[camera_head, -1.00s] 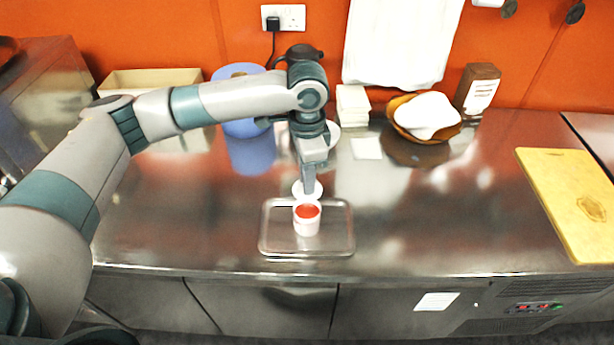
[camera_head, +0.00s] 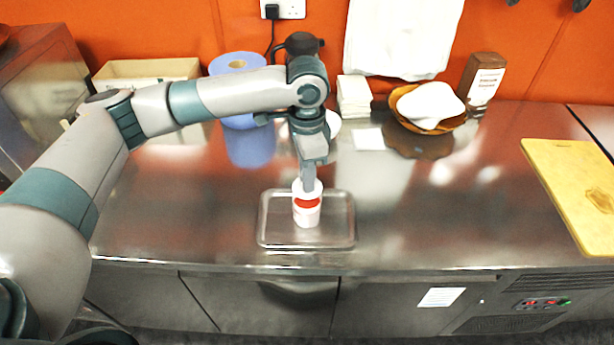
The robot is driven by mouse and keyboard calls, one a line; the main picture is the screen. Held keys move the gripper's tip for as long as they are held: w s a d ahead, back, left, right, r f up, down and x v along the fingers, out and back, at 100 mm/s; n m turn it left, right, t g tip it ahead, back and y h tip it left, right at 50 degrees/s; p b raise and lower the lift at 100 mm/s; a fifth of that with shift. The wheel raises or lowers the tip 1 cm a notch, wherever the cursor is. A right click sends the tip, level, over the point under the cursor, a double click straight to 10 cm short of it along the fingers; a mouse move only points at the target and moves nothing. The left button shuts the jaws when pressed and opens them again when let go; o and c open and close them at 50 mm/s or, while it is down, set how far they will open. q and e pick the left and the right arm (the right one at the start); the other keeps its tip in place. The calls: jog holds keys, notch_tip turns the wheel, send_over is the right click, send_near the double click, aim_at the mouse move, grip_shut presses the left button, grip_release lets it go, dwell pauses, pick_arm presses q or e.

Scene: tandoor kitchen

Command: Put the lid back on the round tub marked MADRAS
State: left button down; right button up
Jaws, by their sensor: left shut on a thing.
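A small round white tub (camera_head: 307,217) stands upright on a metal tray (camera_head: 348,236). Red contents show at its open top; no writing on it is readable at this size. My left gripper (camera_head: 308,182) points down just over the tub, shut on a white round lid (camera_head: 316,187). The lid overlaps the far part of the tub's opening in this view, and a strip of red shows below its near edge. I cannot tell whether lid and rim touch. The fingers hide part of the lid. My right gripper is out of view.
A yellow board (camera_head: 570,190) lies at right. The counter around the tray is clear.

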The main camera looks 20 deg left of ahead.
pick_arm(q)
jog(key=shift+f+b, duration=0.3)
jog(key=shift+f, duration=1.2)
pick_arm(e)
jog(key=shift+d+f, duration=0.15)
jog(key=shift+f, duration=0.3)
pick_arm(q)
jog(key=shift+p, duration=0.8)
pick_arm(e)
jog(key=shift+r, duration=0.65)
pick_arm(q)
jog(key=shift+p, duration=0.65)
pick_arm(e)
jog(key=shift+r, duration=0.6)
pick_arm(q)
jog(key=shift+f+p, duration=0.15)
jog(key=shift+p, duration=0.5)
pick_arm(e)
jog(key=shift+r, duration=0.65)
pick_arm(q)
jog(key=shift+p, duration=0.6)
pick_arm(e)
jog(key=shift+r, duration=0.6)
